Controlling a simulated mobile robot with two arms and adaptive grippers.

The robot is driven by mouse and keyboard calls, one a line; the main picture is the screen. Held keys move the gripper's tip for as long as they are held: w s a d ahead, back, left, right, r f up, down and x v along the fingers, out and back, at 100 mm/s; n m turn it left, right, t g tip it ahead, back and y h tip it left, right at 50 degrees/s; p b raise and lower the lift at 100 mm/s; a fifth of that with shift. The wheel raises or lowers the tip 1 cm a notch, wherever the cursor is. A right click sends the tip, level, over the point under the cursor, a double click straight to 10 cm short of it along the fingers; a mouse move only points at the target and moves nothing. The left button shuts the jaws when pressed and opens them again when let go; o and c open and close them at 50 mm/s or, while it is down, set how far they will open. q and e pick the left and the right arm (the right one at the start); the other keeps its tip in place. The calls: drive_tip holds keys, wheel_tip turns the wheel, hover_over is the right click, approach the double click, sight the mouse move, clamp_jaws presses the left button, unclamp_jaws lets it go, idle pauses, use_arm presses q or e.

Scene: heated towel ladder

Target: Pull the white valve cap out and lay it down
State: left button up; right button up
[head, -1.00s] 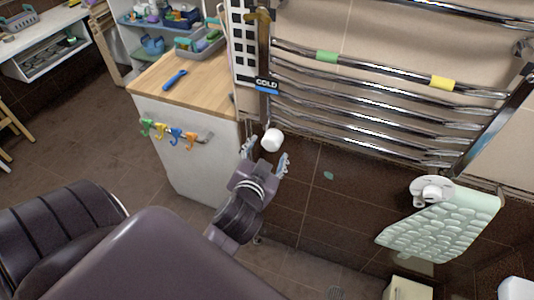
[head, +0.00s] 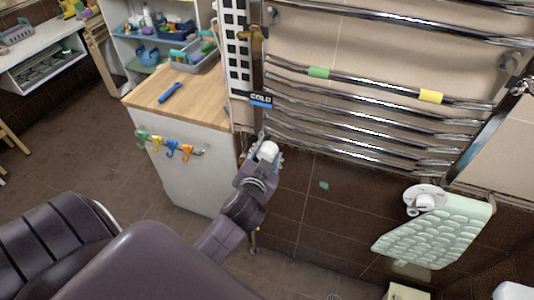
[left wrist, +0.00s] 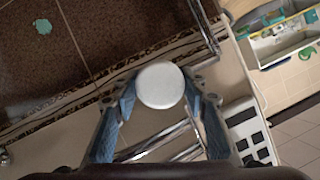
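The white valve cap (head: 268,151) is a short round knob at the lower left corner of the towel ladder. The left wrist view shows its round face (left wrist: 160,85) head-on. My left gripper (head: 268,157) is at the cap, with one blue finger on each side of it. In the left wrist view, the fingertips of the left gripper (left wrist: 160,88) flank the cap closely. I cannot tell whether they press on it. The cap appears still at its place on the ladder. The valve behind it is hidden. My right gripper is not in view.
The chrome towel ladder (head: 370,88) has a green and a yellow band and a COLD tag (head: 261,99). A wooden-topped cabinet (head: 190,95) with a blue tool (head: 170,93) and coloured hooks stands left. A pale green mat (head: 435,235) hangs at right.

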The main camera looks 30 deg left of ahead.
use_arm(q)
drive_tip(key=c, duration=0.6)
drive_tip(key=shift+c, duration=0.2)
drive_tip(key=shift+s, duration=0.1)
drive_tip(key=shift+s+d, duration=0.2)
drive_tip(key=shift+s, duration=0.55)
drive_tip(key=shift+s, duration=0.1)
drive_tip(key=shift+s+d, duration=0.15)
drive_tip(key=shift+s, duration=0.45)
drive_tip(key=shift+s, duration=0.25)
drive_tip(key=shift+s+d, duration=0.15)
drive_tip(key=shift+s, duration=0.25)
